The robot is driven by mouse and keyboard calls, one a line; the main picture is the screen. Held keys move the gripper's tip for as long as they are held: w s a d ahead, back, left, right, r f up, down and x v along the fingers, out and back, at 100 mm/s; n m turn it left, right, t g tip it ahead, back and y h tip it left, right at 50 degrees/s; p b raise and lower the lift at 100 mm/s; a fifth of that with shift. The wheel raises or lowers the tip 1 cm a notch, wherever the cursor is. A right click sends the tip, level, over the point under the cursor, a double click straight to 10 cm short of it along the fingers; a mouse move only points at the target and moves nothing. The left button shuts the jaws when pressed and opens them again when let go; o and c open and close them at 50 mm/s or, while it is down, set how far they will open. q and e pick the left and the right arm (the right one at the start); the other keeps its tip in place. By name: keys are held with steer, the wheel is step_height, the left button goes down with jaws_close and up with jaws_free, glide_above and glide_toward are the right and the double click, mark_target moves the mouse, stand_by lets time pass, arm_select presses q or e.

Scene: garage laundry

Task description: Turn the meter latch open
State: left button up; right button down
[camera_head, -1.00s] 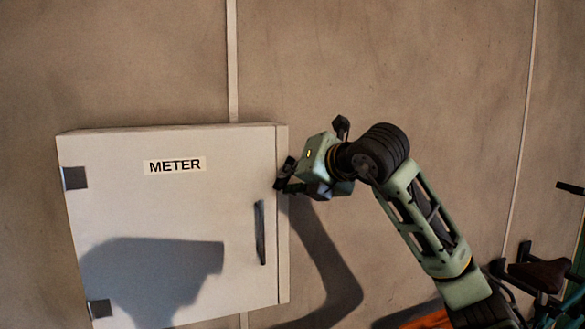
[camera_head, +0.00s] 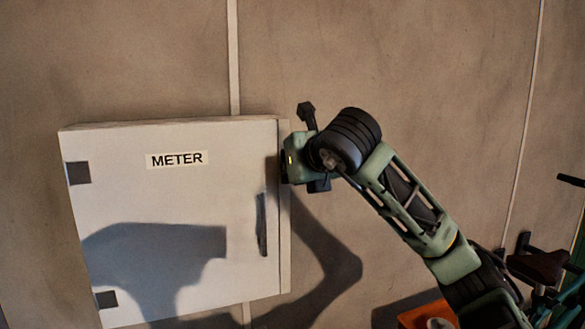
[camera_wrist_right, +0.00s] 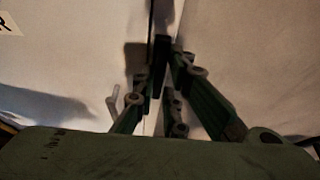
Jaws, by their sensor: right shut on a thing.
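The meter cabinet (camera_head: 175,215) is a pale box on the wall with a METER label (camera_head: 177,159). Its door looks closed. A grey upright handle (camera_head: 261,225) is near the door's right edge. My right gripper (camera_head: 284,168) is at that edge, above the handle; its fingertips are mostly hidden in the head view. In the right wrist view its fingers (camera_wrist_right: 160,78) are close together on a dark upright piece (camera_wrist_right: 161,50), which seems to be the meter latch, though it is dim. A pale bar (camera_wrist_right: 114,102), likely the handle, stands left of the fingers. My left gripper is out of view.
Dark hinges (camera_head: 78,173) are on the door's left side. A bicycle (camera_head: 540,268) and an orange container (camera_head: 425,312) are at the lower right. The wall above and right of the cabinet is clear apart from thin vertical conduits (camera_head: 233,60).

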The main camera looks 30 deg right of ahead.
steer(key=shift+a+f, duration=0.1)
steer(key=c, duration=2)
jaws_free()
steer(key=shift+c, duration=0.2)
steer(key=shift+o, duration=0.9)
steer(key=shift+a, duration=0.1)
steer(key=shift+s, duration=0.1)
steer(key=v, duration=1.2)
